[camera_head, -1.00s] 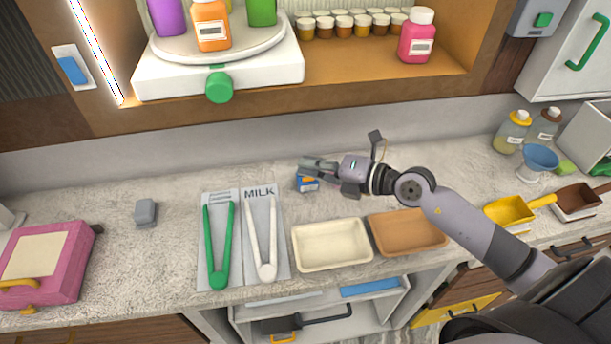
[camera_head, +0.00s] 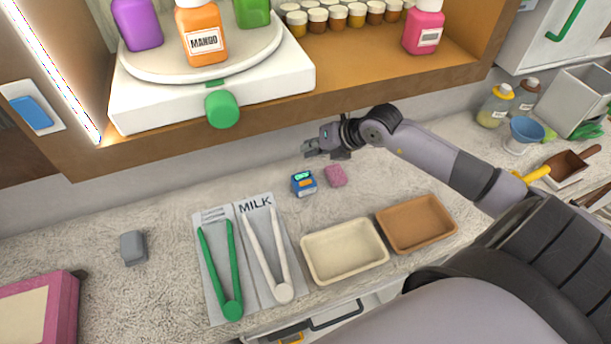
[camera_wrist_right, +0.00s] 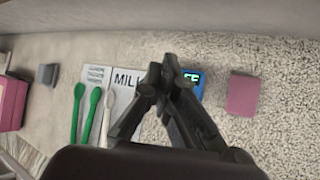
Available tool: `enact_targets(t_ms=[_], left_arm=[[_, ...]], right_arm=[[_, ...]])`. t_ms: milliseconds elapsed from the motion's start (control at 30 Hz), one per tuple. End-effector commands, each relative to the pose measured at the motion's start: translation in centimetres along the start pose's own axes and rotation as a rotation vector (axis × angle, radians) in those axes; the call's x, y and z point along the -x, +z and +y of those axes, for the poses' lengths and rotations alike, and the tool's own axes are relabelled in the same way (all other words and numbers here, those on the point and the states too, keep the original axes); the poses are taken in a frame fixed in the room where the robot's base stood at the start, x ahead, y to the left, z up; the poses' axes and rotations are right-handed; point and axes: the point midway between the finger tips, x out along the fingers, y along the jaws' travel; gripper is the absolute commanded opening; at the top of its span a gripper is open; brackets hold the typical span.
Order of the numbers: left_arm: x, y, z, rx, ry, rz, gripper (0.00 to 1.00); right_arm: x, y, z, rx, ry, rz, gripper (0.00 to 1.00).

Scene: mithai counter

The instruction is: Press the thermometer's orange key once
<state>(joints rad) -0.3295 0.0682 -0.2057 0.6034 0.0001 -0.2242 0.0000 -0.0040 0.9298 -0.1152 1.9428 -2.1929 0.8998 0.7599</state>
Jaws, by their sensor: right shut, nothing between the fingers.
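The thermometer is a small blue block (camera_head: 303,184) with a green-lit display on top and an orange key (camera_head: 306,183) on its face. It stands on the counter just right of the MILK card. In the right wrist view the thermometer (camera_wrist_right: 194,80) is partly hidden behind my fingers, and its orange key does not show. My right gripper (camera_head: 309,148) is shut and empty. It is above and behind the thermometer, apart from it in the head view. In the right wrist view my right gripper (camera_wrist_right: 164,72) shows closed fingertips beside the thermometer. My left gripper is not in view.
A pink block (camera_head: 336,175) lies just right of the thermometer. The MILK card (camera_head: 242,225) holds green and white tongs. A cream tray (camera_head: 345,270) and a brown tray (camera_head: 447,240) stand in front. A wooden shelf (camera_head: 270,112) overhangs the back of the counter.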

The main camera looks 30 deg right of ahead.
Motion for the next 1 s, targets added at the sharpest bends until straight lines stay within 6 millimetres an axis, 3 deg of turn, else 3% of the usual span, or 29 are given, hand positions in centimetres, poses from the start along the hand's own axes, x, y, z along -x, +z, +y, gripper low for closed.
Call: enact_targets(t_ms=[300,367,700,1000], left_arm=[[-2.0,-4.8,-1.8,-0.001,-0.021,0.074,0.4],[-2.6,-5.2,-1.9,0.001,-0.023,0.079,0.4],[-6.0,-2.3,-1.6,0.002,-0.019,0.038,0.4],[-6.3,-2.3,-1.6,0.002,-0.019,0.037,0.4]], right_arm=[[-2.0,-1.5,-1.5,-0.001,0.0,0.001,0.0],[-2.6,-1.9,-1.9,-0.001,0.0,0.001,0.0],[-5.8,-4.2,-4.1,0.0,0.002,0.0,0.0],[-6.1,-4.4,-4.4,0.0,0.001,0.0,0.0]])
